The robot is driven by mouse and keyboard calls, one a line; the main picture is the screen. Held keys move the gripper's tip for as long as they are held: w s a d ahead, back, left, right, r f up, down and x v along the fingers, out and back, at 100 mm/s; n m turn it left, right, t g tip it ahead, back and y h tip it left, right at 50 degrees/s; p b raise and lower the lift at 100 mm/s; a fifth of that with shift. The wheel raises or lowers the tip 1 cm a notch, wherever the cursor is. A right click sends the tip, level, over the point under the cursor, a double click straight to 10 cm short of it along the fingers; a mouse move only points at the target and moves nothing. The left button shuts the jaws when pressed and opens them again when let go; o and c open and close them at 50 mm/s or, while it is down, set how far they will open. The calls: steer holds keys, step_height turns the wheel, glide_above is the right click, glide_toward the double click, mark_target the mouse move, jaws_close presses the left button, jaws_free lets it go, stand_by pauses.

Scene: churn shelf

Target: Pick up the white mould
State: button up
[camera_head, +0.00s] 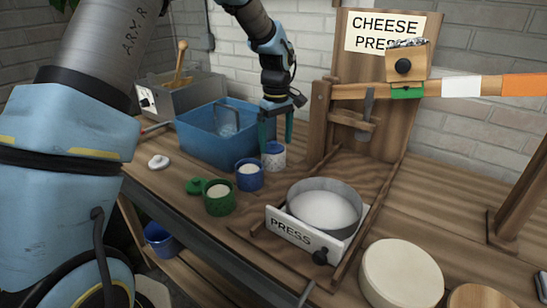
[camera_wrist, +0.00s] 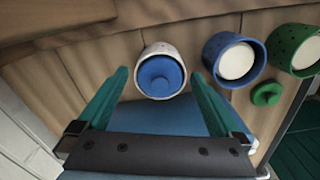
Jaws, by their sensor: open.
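The white mould (camera_head: 273,160) stands on the wooden table, in front of the right end of the blue tub. My gripper (camera_head: 276,137) is open and points down at the white mould. In the wrist view my gripper's teal fingers (camera_wrist: 159,82) lie to either side of the mould's near part, with visible gaps. I cannot tell whether the fingertips are down at the mould's height. Nothing is held.
A blue mould (camera_head: 249,178) and a green mould (camera_head: 219,203), both with white contents, stand nearby. A green lid (camera_head: 195,186) and a white lid (camera_head: 159,162) lie on the table. The blue tub (camera_head: 200,148) is close behind. The press post (camera_head: 320,115) rises to the right.

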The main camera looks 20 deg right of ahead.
steer(key=shift+w+a+f+p, duration=0.15)
steer(key=shift+f+p, duration=0.35)
steer(key=shift+f, duration=1.4)
steer(key=c, duration=1.1)
steer(key=shift+o, duration=0.2)
steer(key=shift+r, duration=0.1)
step_height(320, 180, up, 10)
steer(key=shift+f+b, duration=0.1)
steer(key=shift+b, duration=1.15)
